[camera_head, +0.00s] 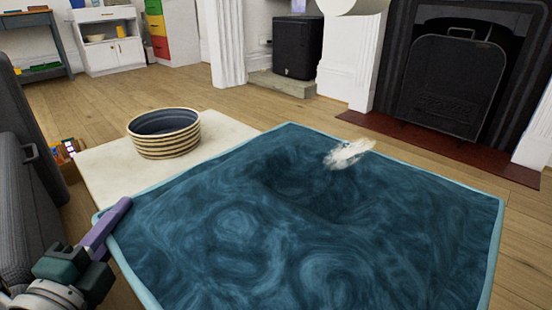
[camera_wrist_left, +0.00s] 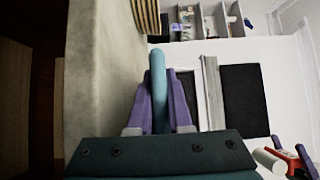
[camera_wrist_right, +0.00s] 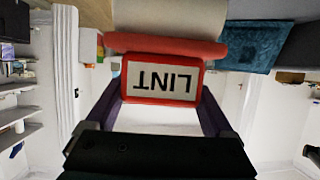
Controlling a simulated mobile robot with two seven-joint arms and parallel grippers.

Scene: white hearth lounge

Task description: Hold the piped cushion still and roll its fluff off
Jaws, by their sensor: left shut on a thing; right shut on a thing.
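The blue swirled cushion (camera_head: 290,225) with light blue piping lies on a pale table. A tuft of whitish fluff (camera_head: 348,153) sits on its far part, right of centre. My left gripper (camera_head: 117,218) is shut on the cushion's left edge; the left wrist view shows the piped edge (camera_wrist_left: 158,85) between its purple fingers. My right gripper (camera_wrist_right: 160,95) is shut on the red-framed "LINT" block of the lint roller (camera_wrist_right: 162,80). The roller's white cylinder (camera_head: 350,5) shows at the top of the head view, above and apart from the cushion. My right gripper is out of the head view.
A striped round basket (camera_head: 163,135) stands on the pale tabletop (camera_head: 105,165) behind the cushion's left side. A grey chair (camera_head: 30,200) is at the left. A fireplace (camera_head: 450,80) and black speaker (camera_head: 297,45) stand beyond. The air above the cushion is clear.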

